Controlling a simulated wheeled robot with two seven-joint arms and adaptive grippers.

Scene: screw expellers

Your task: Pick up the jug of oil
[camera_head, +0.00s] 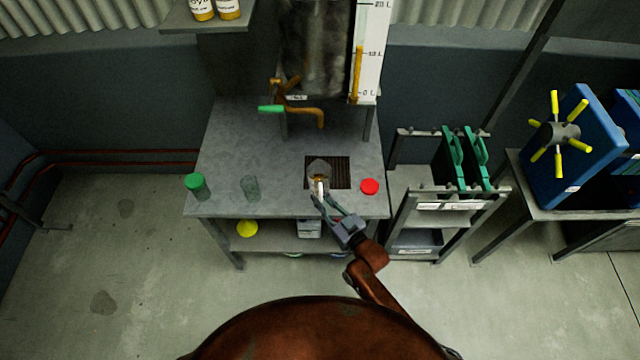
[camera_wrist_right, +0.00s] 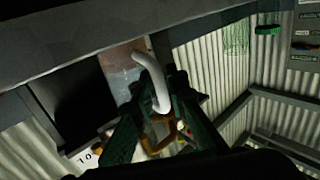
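The jug of oil (camera_head: 319,172) is a small clear jug with a white handle and a little amber in it. It stands on the dark grate of the metal table, below the tap. My right gripper (camera_head: 324,198) reaches it from the front, at the handle side. In the right wrist view the white curved handle (camera_wrist_right: 155,85) lies between the dark green fingers of my right gripper (camera_wrist_right: 158,100). The fingers look spread, with no clear grip on the handle. The jug's body is partly hidden there. My left gripper is not in view.
A brass tap (camera_head: 305,112) with a green lever hangs above the table (camera_head: 230,140). A red lid (camera_head: 369,186) lies right of the grate. A green-lidded jar (camera_head: 197,186) and a clear glass (camera_head: 250,188) stand left. A rack with green plates (camera_head: 452,160) stands right.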

